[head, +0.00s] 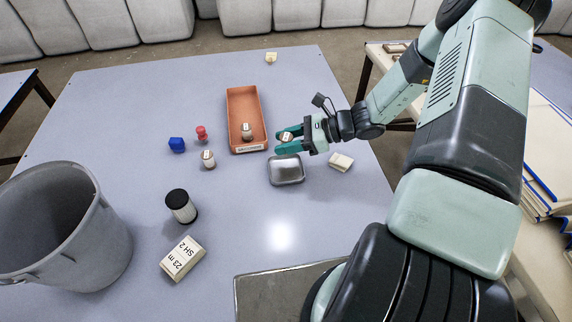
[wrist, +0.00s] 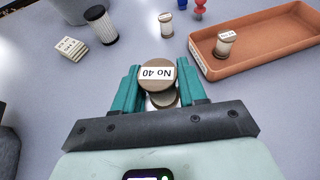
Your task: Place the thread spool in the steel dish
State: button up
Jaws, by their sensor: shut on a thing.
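My gripper (head: 281,141) is shut on a thread spool (head: 286,136) with brown ends and a white label. The steel dish (head: 286,181) is a small, square, shallow tray on the table. It looks empty. In the head view it lies just in front of my gripper, nearer the camera. I cannot tell the gripper's exact height above the table. The dish does not show in the wrist view.
An orange tray (head: 234,101) holds another spool (head: 247,132). A third spool (head: 208,159), a red piece (head: 201,134) and a blue piece (head: 177,145) stand left. A black-capped cylinder (head: 181,206), labelled box (head: 183,259) and grey bucket (head: 95,250) are front left.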

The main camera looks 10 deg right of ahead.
notch_tip(320, 180, down, 9)
jog(key=shift+r, duration=0.15)
dwell(0.4)
jog(key=o, duration=1)
jog(key=shift+o, duration=0.2)
jog(key=shift+d+r, duration=0.1)
jog(key=shift+d, duration=0.2)
jog(key=v, duration=1.1)
jog(key=shift+s+d+r, duration=0.15)
